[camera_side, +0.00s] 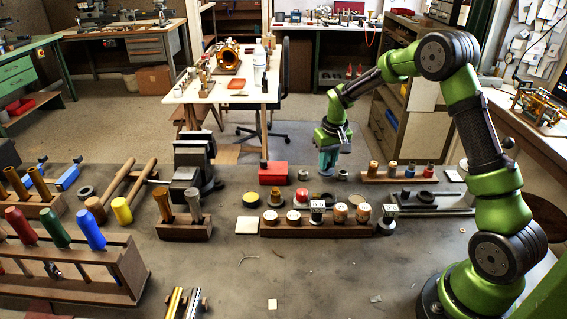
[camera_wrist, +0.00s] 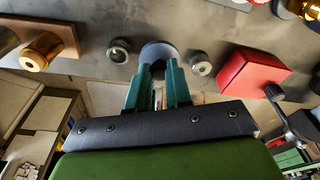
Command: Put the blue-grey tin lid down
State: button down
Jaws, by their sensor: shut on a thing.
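The blue-grey tin lid (camera_wrist: 160,48) shows in the wrist view as a round disc at the tips of my gripper (camera_wrist: 158,72). The teal fingers are shut on it, and they hide its near part. In the side view my gripper (camera_side: 328,160) points down at the back edge of the bench, between two small round metal pieces. The lid is too small and covered there to make out. I cannot tell whether it touches the bench top.
Small round pieces stand on both sides of my gripper, left (camera_wrist: 119,50) and right (camera_wrist: 200,63) in the wrist view. A red box (camera_side: 273,173) is close by. A wooden rack with knobs (camera_side: 398,174) stands right. The front middle of the bench (camera_side: 330,275) is mostly clear.

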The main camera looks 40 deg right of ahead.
jog(key=shift+w+d+f, duration=0.15)
jog(key=shift+w+d, duration=0.1)
jog(key=shift+w, duration=0.55)
jog(key=shift+f, duration=1.7)
jog(key=shift+s+f, duration=0.1)
jog(key=c, duration=1)
grip_release()
jog(key=shift+c, duration=0.2)
